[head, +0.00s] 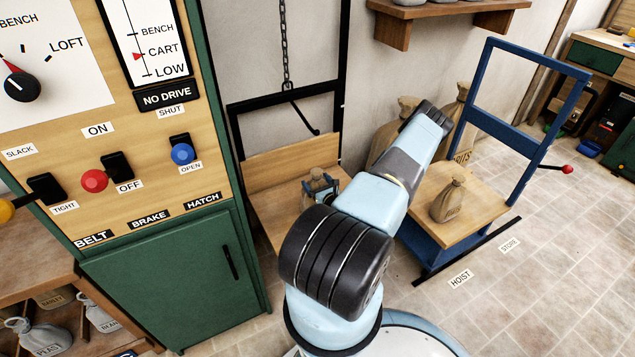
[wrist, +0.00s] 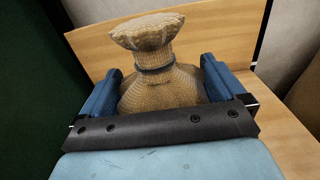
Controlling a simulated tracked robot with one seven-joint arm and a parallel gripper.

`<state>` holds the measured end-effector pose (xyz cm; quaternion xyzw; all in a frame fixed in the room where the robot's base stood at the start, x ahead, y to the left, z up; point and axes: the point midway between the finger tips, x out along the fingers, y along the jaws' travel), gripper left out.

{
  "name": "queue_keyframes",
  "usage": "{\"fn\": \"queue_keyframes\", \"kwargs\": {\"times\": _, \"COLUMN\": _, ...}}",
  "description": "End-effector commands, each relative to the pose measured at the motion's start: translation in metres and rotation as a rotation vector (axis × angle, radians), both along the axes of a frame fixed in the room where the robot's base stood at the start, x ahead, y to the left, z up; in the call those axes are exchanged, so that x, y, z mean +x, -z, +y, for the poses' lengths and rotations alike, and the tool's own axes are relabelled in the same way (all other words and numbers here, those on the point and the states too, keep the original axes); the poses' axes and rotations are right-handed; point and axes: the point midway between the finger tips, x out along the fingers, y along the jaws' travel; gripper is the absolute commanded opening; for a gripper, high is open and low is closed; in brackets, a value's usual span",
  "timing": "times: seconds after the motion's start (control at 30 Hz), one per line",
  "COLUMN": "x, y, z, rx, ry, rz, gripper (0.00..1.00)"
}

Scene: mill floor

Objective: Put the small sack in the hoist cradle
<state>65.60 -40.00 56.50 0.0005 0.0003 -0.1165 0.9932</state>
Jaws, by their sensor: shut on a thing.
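The small sack (head: 316,176) is tan burlap with a dark tie round its neck. It is upright between the two blue fingers of my gripper (wrist: 163,84), which is shut on it. In the wrist view the sack (wrist: 160,55) shows its neck and upper body; its base is hidden. The hoist cradle (head: 290,153) is a wooden seat and back in a black frame on a chain. My gripper and the sack are over its seat, in front of the wooden back (wrist: 95,40). I cannot tell whether the sack touches the seat.
A blue cart (head: 490,222) with a wooden deck stands to the right, with another sack (head: 448,200) on it. Large sacks (head: 393,130) stand by the wall behind my arm. A green control cabinet (head: 180,270) with levers is close on the cradle's left. Tiled floor is clear at right.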

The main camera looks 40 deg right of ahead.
Motion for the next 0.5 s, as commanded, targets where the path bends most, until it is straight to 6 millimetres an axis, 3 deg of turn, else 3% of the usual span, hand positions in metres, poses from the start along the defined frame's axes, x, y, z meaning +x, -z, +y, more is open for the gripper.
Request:
{"fn": "queue_keyframes", "kwargs": {"times": 0.07, "x": 0.0006, "y": -0.0004, "z": -0.0004, "rx": -0.001, "ry": 0.0, "rz": -0.003, "gripper": 0.12}}
{"fn": "queue_keyframes", "kwargs": {"times": 0.1, "x": -0.0001, "y": 0.0015, "z": -0.0001, "rx": 0.0, "ry": 0.0, "rz": 0.0, "gripper": 0.98}}
{"fn": "queue_keyframes", "kwargs": {"times": 0.5, "x": -0.0078, "y": -0.0001, "z": 0.001, "rx": 0.001, "ry": 0.001, "rz": 0.001, "gripper": 1.0}}
